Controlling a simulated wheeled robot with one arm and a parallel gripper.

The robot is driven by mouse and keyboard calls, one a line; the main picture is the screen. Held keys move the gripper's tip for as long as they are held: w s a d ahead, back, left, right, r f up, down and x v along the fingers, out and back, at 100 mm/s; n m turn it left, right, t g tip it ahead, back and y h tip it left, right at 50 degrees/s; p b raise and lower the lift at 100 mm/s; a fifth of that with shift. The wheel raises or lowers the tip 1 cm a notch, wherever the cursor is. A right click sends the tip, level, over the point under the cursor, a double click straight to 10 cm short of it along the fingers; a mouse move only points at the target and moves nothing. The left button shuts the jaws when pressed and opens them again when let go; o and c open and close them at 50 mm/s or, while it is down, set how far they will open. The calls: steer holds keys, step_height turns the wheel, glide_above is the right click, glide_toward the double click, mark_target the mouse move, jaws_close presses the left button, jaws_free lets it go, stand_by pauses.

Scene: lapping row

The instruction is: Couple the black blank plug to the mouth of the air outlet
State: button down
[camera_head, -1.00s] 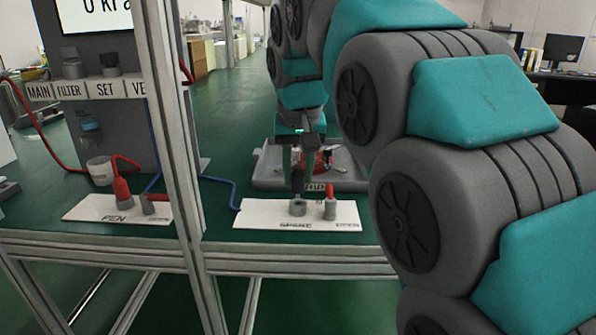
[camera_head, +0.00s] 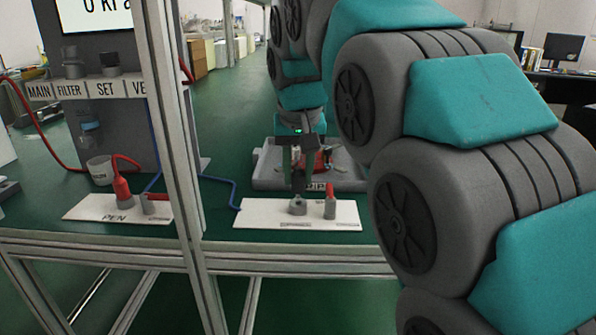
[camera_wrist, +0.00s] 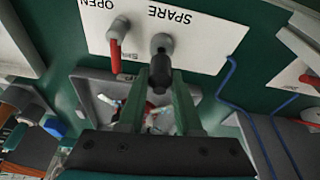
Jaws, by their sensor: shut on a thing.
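The black blank plug (camera_wrist: 160,70) is held between the green fingers of my gripper (camera_wrist: 161,88), which is shut on it. The grey air outlet (camera_wrist: 161,43) stands on the white plate marked SPARE, and the plug's end is at or very near its mouth. In the wrist view the plug overlaps the outlet's edge, so I cannot tell whether they touch. In the head view my gripper (camera_head: 298,170) is above the outlet (camera_head: 297,204), with the plug dark and small between them.
A valve with a red handle (camera_head: 330,200) stands just right of the outlet on the white plate (camera_head: 260,214). A grey tray (camera_head: 267,175) with a red item lies behind. A blue hose (camera_head: 232,190) runs to the left, past an upright frame post (camera_head: 180,150).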

mark_target(298, 175)
steer(key=shift+f+b, duration=0.6)
steer(key=shift+f, duration=0.7)
steer(key=c, duration=0.5)
jaws_free()
steer(key=shift+r, duration=0.1)
steer(key=shift+v, duration=3.85)
